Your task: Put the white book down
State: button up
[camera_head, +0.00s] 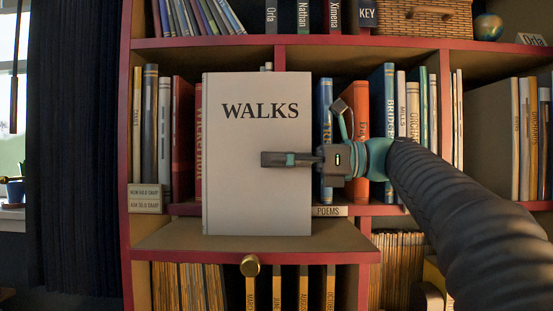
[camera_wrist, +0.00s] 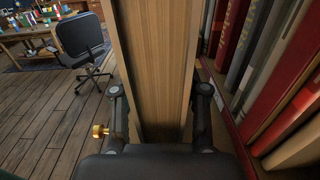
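The white book (camera_head: 257,185), titled WALKS, stands upright with its front cover facing the head camera. It also shows edge-on in the wrist view (camera_wrist: 157,50), with its page edges towards the camera. My gripper (camera_head: 290,159) reaches in from the right. One finger lies across the front cover and the other is hidden behind the book. In the wrist view my gripper (camera_wrist: 160,112) has a finger on each side of the book, shut on it. The book's bottom edge is over the pull-out board (camera_head: 340,240); whether it touches cannot be told.
Behind the book are crowded shelves, with a red book (camera_head: 182,135) at left and an orange book (camera_head: 356,110) at right. A POEMS label (camera_head: 328,211) sits on the shelf edge. A chair (camera_wrist: 82,45) stands on the floor at left.

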jog(key=shift+r, duration=0.1)
jog(key=d+p, duration=0.2)
jog(key=d, duration=1)
jog(key=shift+s, duration=0.2)
jog(key=shift+s, duration=0.1)
